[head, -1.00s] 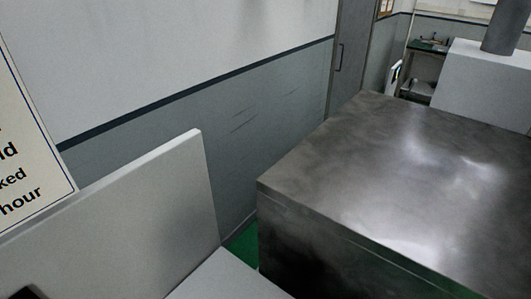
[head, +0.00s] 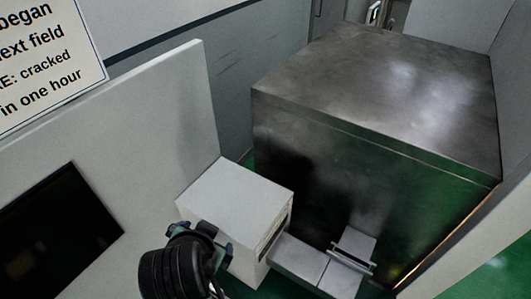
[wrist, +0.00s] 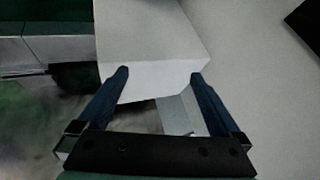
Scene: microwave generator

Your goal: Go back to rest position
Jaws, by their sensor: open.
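My gripper (wrist: 160,82) shows in the wrist view with its two blue fingers spread wide apart and nothing between them. A white box (wrist: 150,40) lies beyond the fingertips in that view. In the head view my dark arm end is at the bottom, in front of the white box (head: 240,200); the fingers cannot be made out there. I cannot tell whether the gripper touches the box.
A large dark metal block (head: 380,90) fills the right of the head view. Low grey ledges (head: 310,265) stick out at its foot. A white panel (head: 130,150) with a black screen (head: 55,235) and a printed sign (head: 45,55) are at left. Green floor (head: 485,275) shows at right.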

